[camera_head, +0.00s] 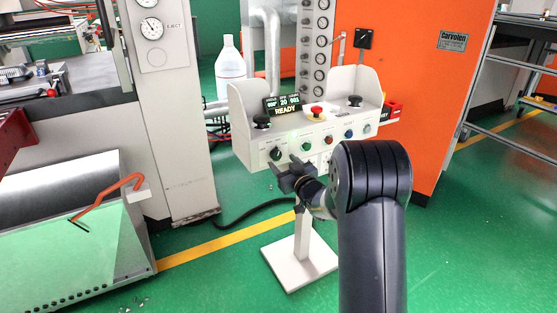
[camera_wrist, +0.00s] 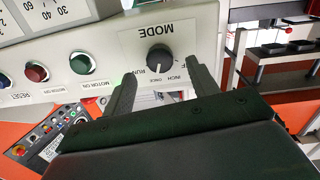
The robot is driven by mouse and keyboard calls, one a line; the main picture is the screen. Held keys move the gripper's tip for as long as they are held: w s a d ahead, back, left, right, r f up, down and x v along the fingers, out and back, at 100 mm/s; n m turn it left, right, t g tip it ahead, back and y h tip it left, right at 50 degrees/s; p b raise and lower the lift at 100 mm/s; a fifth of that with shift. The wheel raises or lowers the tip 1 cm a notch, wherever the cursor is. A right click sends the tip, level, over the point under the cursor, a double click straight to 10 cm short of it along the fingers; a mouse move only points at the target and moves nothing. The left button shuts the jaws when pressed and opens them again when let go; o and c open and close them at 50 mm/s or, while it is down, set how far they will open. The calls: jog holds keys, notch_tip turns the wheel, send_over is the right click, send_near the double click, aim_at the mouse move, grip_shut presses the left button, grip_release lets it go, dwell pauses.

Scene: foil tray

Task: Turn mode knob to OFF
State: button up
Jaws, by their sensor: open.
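The mode knob (camera_wrist: 160,57) is black and round, with a grip bar, on the light panel under the word MODE, which appears upside down in the wrist view. RUN, ONCE and INCH are printed around it, with a partly hidden label ending in F at the right. I cannot tell clearly which label it points to. In the head view the knob (camera_head: 276,153) is at the left end of the control panel (camera_head: 268,146). My gripper (camera_wrist: 165,76) is open and empty. Its fingers are apart, below the knob in the wrist view, with no visible contact.
Green (camera_wrist: 83,64) and red (camera_wrist: 37,72) buttons sit beside the knob. The console stands on a white pedestal with a base plate (camera_head: 300,264). A red mushroom button (camera_head: 317,110) and black knobs top the console. An orange cabinet (camera_head: 430,90) stands behind.

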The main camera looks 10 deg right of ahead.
aim_at(277, 157)
jog(key=shift+x, duration=2.1)
jog(key=c, duration=1)
